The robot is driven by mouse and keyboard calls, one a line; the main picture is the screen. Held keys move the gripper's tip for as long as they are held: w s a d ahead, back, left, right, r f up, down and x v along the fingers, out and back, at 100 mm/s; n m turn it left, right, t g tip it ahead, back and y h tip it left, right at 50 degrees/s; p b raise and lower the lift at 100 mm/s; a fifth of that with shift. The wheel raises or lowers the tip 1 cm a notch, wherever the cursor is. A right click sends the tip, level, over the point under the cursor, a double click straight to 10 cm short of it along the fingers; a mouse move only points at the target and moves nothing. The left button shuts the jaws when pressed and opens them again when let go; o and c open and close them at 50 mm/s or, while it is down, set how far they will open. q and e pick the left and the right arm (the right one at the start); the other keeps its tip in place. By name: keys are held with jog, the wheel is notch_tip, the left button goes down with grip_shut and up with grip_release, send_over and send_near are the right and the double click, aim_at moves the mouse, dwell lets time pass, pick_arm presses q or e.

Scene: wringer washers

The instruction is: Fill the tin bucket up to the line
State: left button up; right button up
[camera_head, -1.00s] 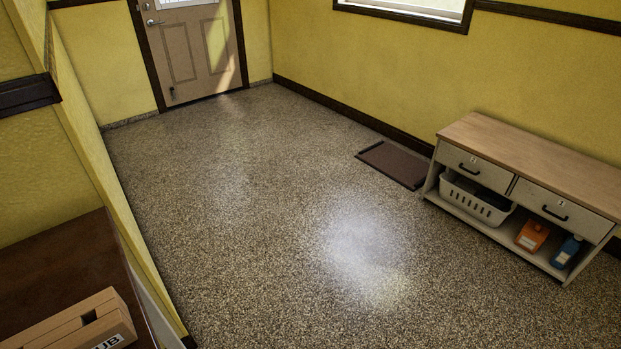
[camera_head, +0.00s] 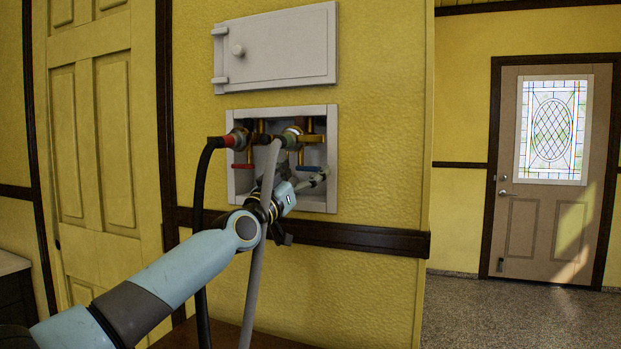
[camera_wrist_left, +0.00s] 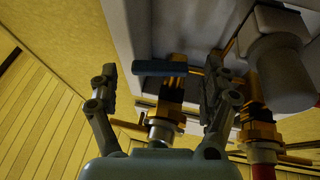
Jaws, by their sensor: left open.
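The tin bucket is not in view. A recessed wall box (camera_head: 333,150) holds two brass taps. The left tap has a red lever (camera_head: 243,166), and the right tap has a blue lever (camera_head: 309,168). My left gripper (camera_head: 317,181) is inside the box opening, at the right tap just by the blue lever. In the left wrist view my left gripper (camera_wrist_left: 158,78) is open, with the blue lever (camera_wrist_left: 152,67) showing between its two fingers. I cannot tell whether either finger touches it. My right gripper is not in view.
A black hose (camera_head: 199,220) and a grey hose (camera_head: 252,285) hang from the taps; the grey one passes close by my left wrist. A white hatch door (camera_head: 285,50) stands above the box. A dark rail (camera_head: 370,238) runs below. Open floor lies at right.

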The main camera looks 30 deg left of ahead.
pick_arm(q)
jog(key=shift+b+x, duration=0.45)
jog(key=shift+x, duration=0.75)
jog(key=shift+s+r, duration=0.1)
jog(key=c, duration=1.2)
